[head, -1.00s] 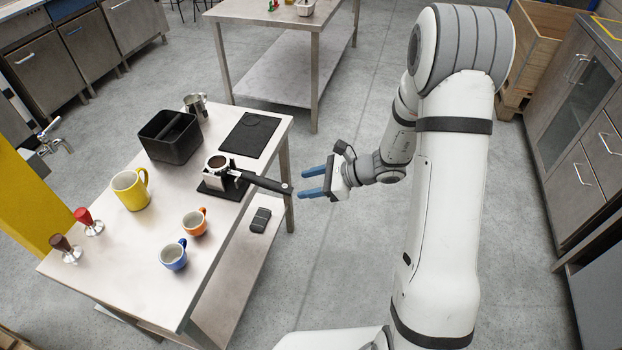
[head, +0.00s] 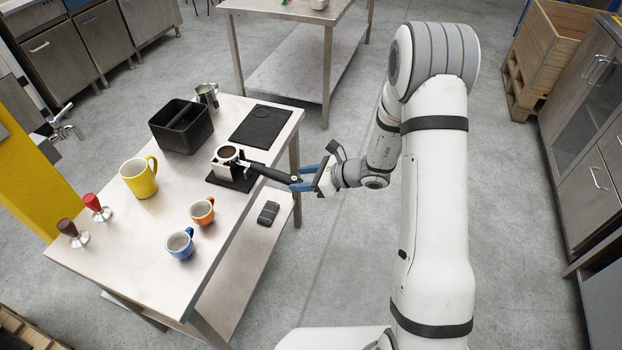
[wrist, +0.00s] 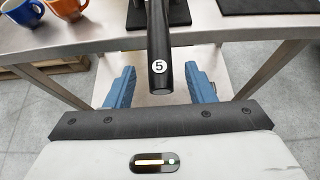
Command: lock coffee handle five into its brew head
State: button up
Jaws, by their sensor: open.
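Coffee handle five (head: 272,173) is a portafilter with a black handle. Its basket, with dark coffee in it, rests on a black stand (head: 226,184) on the steel table, and the handle sticks out past the table's edge. In the wrist view the handle end (wrist: 160,70) shows a white "5" label. My gripper (head: 302,179) is open, its blue fingers at the handle's end. In the wrist view the fingers (wrist: 160,87) stand on both sides of the handle, with a gap on each side. No brew head can be made out.
On the table (head: 130,238) are a black bin (head: 180,138), a steel jug (head: 207,96), a black mat (head: 261,125), a yellow mug (head: 140,178), orange (head: 202,211) and blue (head: 179,244) cups, and two tampers (head: 96,207). A dark device (head: 268,213) lies on the lower shelf.

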aim_at(288, 176)
jog(key=b+x, duration=0.2)
jog(key=x, duration=0.1)
jog(key=shift+a+f, duration=0.1)
jog(key=shift+f, duration=0.05)
jog(key=shift+b+x, duration=0.5)
jog(key=shift+x, duration=0.4)
jog(key=shift+a, duration=0.1)
jog(key=shift+c, duration=0.6)
grip_shut()
jog(key=shift+w+r, duration=0.1)
jog(key=shift+r, duration=0.15)
jog(key=shift+r, duration=0.55)
jog(key=shift+p, duration=0.3)
